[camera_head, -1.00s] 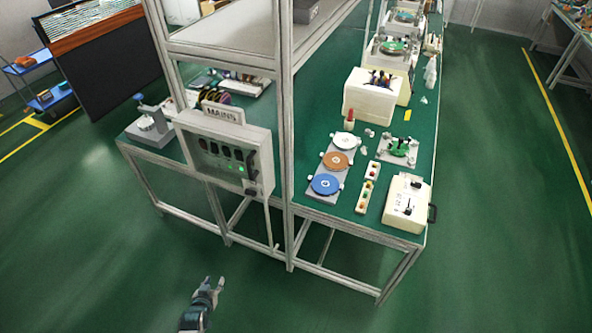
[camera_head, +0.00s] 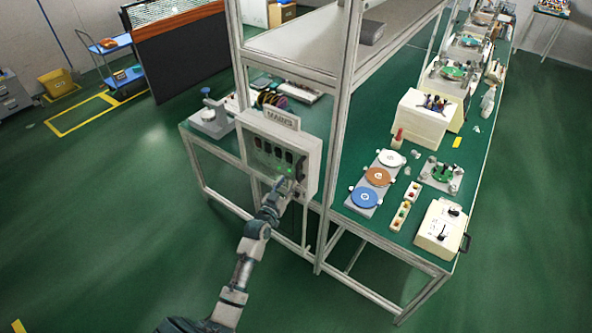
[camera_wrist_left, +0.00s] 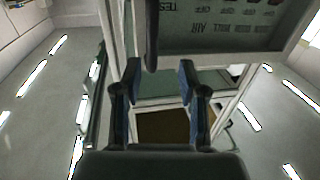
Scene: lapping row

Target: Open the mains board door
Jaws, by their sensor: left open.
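The mains board (camera_head: 268,150) is a pale grey box on the front post of the bench frame, under a MAINS sign (camera_head: 283,117). Its door looks closed, with dark windows and a green light. A dark upright handle (camera_head: 301,167) is at its right edge. My left gripper (camera_head: 284,186) is in front of the board's lower right part, just below the handle, and hides some of it. In the left wrist view my left gripper (camera_wrist_left: 157,80) is open, and a dark bar (camera_wrist_left: 152,35), seemingly the handle, ends between the fingertips in the picture. Contact cannot be told. My right gripper is out of view.
The green bench top (camera_head: 345,190) right of the post holds a tray of coloured discs (camera_head: 378,177) and a cream box (camera_head: 440,228). A metal frame post (camera_head: 342,120) stands close right of the board. The floor (camera_head: 130,220) to the left is clear.

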